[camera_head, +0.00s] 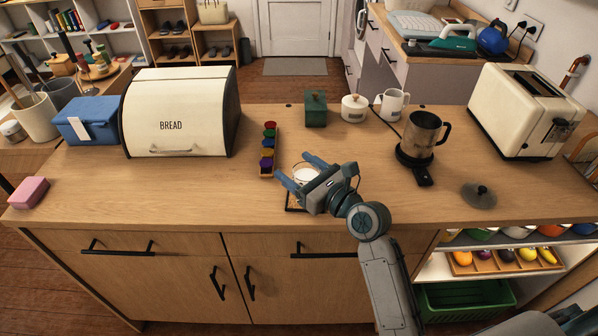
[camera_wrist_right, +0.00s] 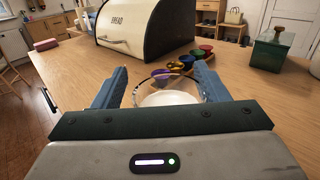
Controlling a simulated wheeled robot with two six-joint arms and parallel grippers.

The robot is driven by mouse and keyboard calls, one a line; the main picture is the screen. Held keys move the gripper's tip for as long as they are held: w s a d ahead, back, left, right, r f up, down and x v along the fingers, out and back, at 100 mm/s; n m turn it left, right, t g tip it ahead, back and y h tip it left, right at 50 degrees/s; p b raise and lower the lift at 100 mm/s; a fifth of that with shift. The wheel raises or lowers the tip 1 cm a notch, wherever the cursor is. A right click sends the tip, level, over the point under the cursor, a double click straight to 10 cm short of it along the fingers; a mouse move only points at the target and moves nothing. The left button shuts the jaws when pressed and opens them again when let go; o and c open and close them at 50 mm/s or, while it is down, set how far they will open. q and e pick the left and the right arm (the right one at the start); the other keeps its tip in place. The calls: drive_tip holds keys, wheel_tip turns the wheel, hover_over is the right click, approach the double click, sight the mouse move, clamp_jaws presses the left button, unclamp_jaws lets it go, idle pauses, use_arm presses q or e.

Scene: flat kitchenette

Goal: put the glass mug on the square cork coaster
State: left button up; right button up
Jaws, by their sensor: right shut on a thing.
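The glass mug (camera_head: 305,172) is clear with something white in it. My right gripper (camera_head: 302,176) is shut on it near the front edge of the counter. In the right wrist view the mug's round rim and white contents (camera_wrist_right: 168,98) show between the two blue fingers. The square cork coaster (camera_head: 292,205) lies on the counter at the mug and gripper; only a dark-edged corner shows, and the gripper hides the rest. I cannot tell whether the mug touches it. My left gripper is not in view.
A rack of small coloured cups (camera_head: 268,150) stands just behind and left of the mug. The bread bin (camera_head: 180,112) is further left. A metal jug (camera_head: 421,135) on a dark base and a dark lid (camera_head: 479,194) are to the right.

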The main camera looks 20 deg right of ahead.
drive_tip(key=shift+f, duration=0.4)
drive_tip(key=shift+f, duration=0.1)
drive_tip(key=o, duration=1.1)
drive_tip(key=shift+s, duration=0.1)
drive_tip(key=v, duration=1.2)
